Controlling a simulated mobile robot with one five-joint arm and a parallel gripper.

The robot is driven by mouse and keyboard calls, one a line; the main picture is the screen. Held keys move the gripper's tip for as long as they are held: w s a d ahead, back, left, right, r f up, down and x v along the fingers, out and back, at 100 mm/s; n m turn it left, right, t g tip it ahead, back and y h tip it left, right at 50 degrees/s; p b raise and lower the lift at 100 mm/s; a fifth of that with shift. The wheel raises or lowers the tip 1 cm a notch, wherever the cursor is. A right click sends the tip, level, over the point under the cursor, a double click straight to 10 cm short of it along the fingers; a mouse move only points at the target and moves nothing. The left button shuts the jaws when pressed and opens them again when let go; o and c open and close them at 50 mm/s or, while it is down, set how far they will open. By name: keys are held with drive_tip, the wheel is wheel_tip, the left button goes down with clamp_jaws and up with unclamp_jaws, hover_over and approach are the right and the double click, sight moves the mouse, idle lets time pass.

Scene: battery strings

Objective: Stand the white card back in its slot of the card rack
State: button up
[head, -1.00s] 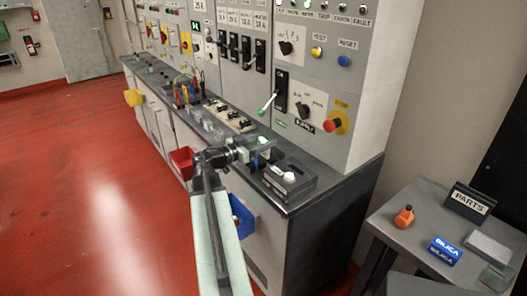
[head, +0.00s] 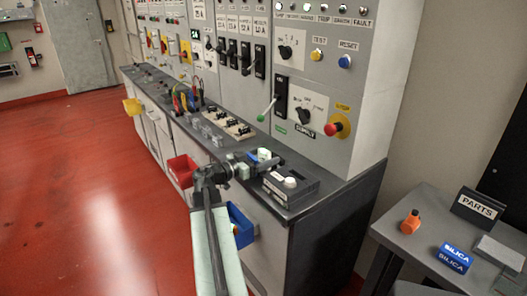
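My gripper (head: 250,167) reaches over the front edge of the dark bench top, left of a dark box with a white round knob (head: 290,182). Its fingers are small and blend with things behind them, so I cannot tell whether they are open or hold anything. A small white round thing (head: 264,155) and a blue piece beside it show just behind the fingertips. I cannot make out the white card or the card rack with certainty.
A red bin (head: 182,171) and a blue bin (head: 240,225) hang on the bench front near my arm. Several small grey blocks (head: 212,133) and a fuse strip (head: 230,126) lie farther left. A grey side table (head: 400,246) stands at right.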

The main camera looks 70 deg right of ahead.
drive_tip(key=shift+a+r, duration=0.2)
drive_tip(key=shift+r, duration=0.05)
drive_tip(key=shift+w+d, duration=0.1)
drive_tip(key=shift+r+p, duration=0.3)
drive_tip(key=shift+p, duration=0.15)
drive_tip(key=shift+r+p, duration=0.6)
drive_tip(key=shift+r, duration=0.05)
drive_tip(key=v, duration=1.2)
drive_tip(key=shift+f, duration=0.3)
